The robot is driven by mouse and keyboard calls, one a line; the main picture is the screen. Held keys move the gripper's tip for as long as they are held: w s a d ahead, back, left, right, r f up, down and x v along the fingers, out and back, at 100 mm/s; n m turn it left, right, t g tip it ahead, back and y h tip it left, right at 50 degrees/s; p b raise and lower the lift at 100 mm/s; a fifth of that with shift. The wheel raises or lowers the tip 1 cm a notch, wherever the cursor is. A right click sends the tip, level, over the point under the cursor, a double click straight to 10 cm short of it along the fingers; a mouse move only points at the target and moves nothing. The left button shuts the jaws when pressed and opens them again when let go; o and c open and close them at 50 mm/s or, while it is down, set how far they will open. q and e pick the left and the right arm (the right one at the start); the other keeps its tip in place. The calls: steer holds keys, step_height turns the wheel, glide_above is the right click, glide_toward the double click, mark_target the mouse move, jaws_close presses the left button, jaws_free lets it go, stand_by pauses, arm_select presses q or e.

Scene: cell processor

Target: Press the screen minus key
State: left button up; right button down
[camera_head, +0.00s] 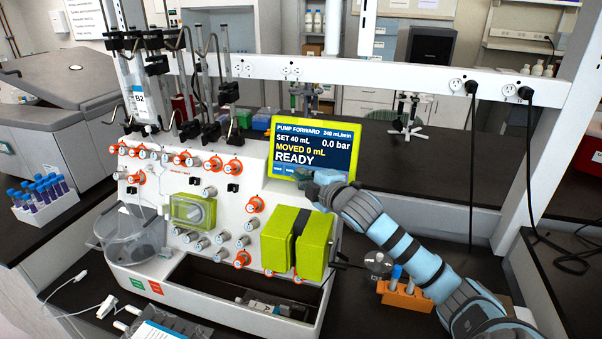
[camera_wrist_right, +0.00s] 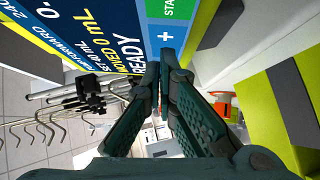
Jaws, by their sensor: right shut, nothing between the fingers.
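The screen (camera_head: 345,143) has a yellow-green frame and stands on the white cell processor. It reads PUMP FORWARD, SET 40 mL, MOVED 0 mL, READY, 0.0 bar. My right gripper (camera_head: 305,178) is shut and empty at the screen's lower edge, covering the right part of its bottom key row. In the right wrist view the shut fingertips (camera_wrist_right: 157,72) are close to the screen, just below a blue plus key (camera_wrist_right: 165,36). A green start key (camera_wrist_right: 172,8) is above it. I cannot make out the minus key; whether the fingertips touch the screen is unclear. My left gripper is not in view.
The processor's white panel (camera_head: 262,181) carries orange and white knobs. A yellow-green block (camera_head: 315,246) juts out below the screen. An orange tube rack (camera_head: 405,297) stands under my right forearm. Metal hanging hooks (camera_head: 225,65) rise left of the screen. The dark bench (camera_head: 420,170) behind is mostly clear.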

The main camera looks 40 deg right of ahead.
steer(key=shift+d, duration=0.1)
steer(key=shift+s+a+r+p, duration=0.1)
steer(key=shift+a+r+p, duration=0.1)
steer(key=shift+a+p, duration=0.25)
steer(key=a+p+v, duration=0.2)
steer(key=p+v, duration=0.1)
steer(key=v, duration=0.9)
steer(key=shift+r, duration=0.15)
steer(key=shift+a, duration=0.15)
stand_by(0.9)
